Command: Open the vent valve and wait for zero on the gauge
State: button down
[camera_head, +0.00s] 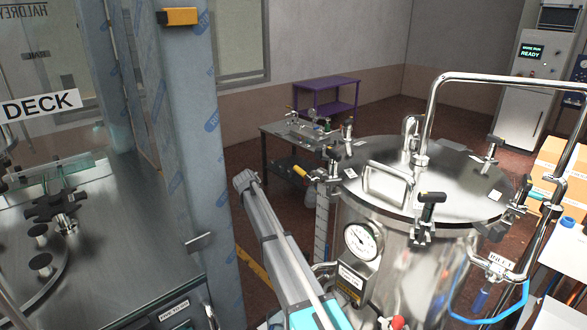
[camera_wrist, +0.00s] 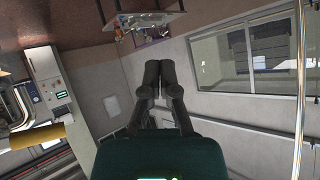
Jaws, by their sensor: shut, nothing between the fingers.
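A round white pressure gauge (camera_head: 362,241) is mounted on the front of the steel vessel (camera_head: 425,255). Its needle is too small to read. A yellow-handled fitting (camera_head: 301,171) sticks out at the left of the vessel's lid (camera_head: 440,185); I cannot tell whether it is the vent valve or how it is set. A red knob (camera_head: 397,322) shows low on the vessel's front. In the wrist view my gripper (camera_wrist: 162,63) is shut and empty, its dark fingertips side by side. Its fingers touch nothing there. I cannot make out the gripper in the head view.
Black clamp knobs (camera_head: 432,200) and a tall bent pipe (camera_head: 430,105) rise around the lid. A film-wrapped column (camera_head: 185,150) and a steel deck (camera_head: 120,240) stand at left. A grey cart (camera_head: 280,140) stands behind. A cabinet (camera_head: 525,90) shows READY; cardboard boxes (camera_head: 562,160) are at right.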

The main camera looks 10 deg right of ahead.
aim_at(295, 169)
jog(key=s+d+r+m+g+h+p, duration=0.1)
jog(key=s+d+r+m+h, duration=0.7)
jog(key=h, duration=0.5)
notch_tip(295, 169, up, 3)
jog(key=shift+d+f+g, duration=0.15)
jog(key=shift+d+g, duration=0.1)
jog(key=shift+g, duration=0.15)
jog(key=shift+w+d+f+b, duration=0.7)
jog(key=shift+w+d, duration=0.35)
jog(key=shift+d, duration=0.4)
jog(key=shift+w+d+f+b, duration=0.7)
jog(key=shift+w+d, duration=0.3)
jog(key=shift+d, duration=0.45)
jog(key=shift+w+d+f+b, duration=0.6)
jog(key=shift+w+d+f, duration=0.35)
jog(key=shift+d, duration=0.5)
jog(key=shift+w, duration=0.1)
